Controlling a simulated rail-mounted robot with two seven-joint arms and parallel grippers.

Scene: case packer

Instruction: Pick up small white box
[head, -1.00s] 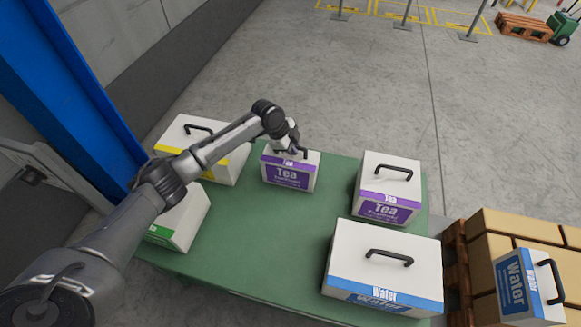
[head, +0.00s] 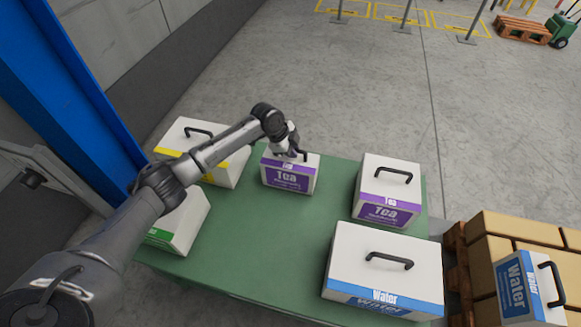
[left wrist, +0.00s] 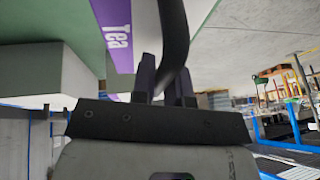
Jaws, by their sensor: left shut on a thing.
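The small white box (head: 289,181) with a purple "Tea" label stands upright at the far edge of the green table (head: 258,245). My left gripper (head: 296,154) is at the black handle on its top. In the left wrist view the fingers (left wrist: 165,82) are shut around the dark handle (left wrist: 174,35), with the purple label (left wrist: 116,30) beside it. I cannot tell whether the box's underside is clear of the table. My right gripper is not in view.
A larger Tea box (head: 389,176) and a Water box (head: 385,256) stand to the right. A yellow-striped box (head: 225,168) and a green-striped box (head: 188,222) stand to the left, partly behind my arm. Brown cartons (head: 520,228) sit right of the table. The table's middle is clear.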

